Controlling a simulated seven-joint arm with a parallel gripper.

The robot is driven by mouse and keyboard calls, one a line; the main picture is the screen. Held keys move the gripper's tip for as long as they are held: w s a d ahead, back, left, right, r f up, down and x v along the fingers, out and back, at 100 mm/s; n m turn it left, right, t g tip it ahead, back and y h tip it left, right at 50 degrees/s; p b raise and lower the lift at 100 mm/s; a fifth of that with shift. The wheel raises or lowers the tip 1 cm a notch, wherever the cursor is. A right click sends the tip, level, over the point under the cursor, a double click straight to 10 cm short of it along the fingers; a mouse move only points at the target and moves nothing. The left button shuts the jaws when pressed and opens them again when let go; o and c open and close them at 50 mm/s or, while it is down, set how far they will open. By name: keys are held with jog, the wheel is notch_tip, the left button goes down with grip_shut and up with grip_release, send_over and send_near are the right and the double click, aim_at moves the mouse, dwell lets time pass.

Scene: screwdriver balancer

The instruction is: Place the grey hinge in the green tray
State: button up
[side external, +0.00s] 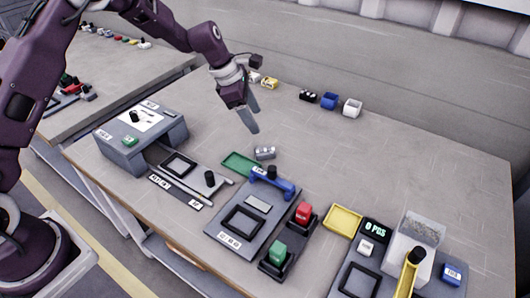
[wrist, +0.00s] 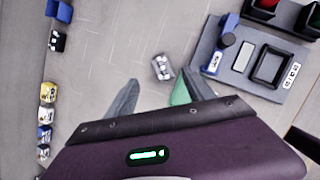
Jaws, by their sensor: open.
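The grey hinge (side external: 265,153) lies on the table just beyond the blue-handled fixture, close to the right end of the green tray. It also shows in the wrist view (wrist: 162,67), between and beyond my fingertips. The green tray (side external: 236,162) is a shallow tray flat on the table; in the wrist view (wrist: 181,93) my right-hand finger hides part of it. My gripper (side external: 257,121) is open and empty. It is above the table, behind and slightly left of the hinge in the side view, apart from it.
A grey fixture with a blue handle (side external: 273,186) stands in front of the hinge. Red (side external: 303,212) and green (side external: 278,252) blocks sit in dark holders. A yellow tray (side external: 343,221) lies to the right. Small bins (side external: 329,100) line the back. The table's middle right is clear.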

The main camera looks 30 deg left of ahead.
aim_at(265, 149)
jog(key=f+n, duration=0.1)
jog(key=f, duration=0.1)
jog(key=w+f, duration=0.1)
jog(key=f+n, duration=0.1)
jog(key=f, duration=0.1)
jog(key=shift+w+a+f+n, duration=0.2)
jog(key=shift+w+f+n, duration=0.1)
jog(key=shift+w+f, duration=0.1)
jog(key=x, duration=0.4)
jog(key=s+x, duration=0.1)
jog(key=x, duration=0.2)
jog(key=shift+d+f, duration=0.1)
jog(key=shift+f, duration=0.1)
grip_shut()
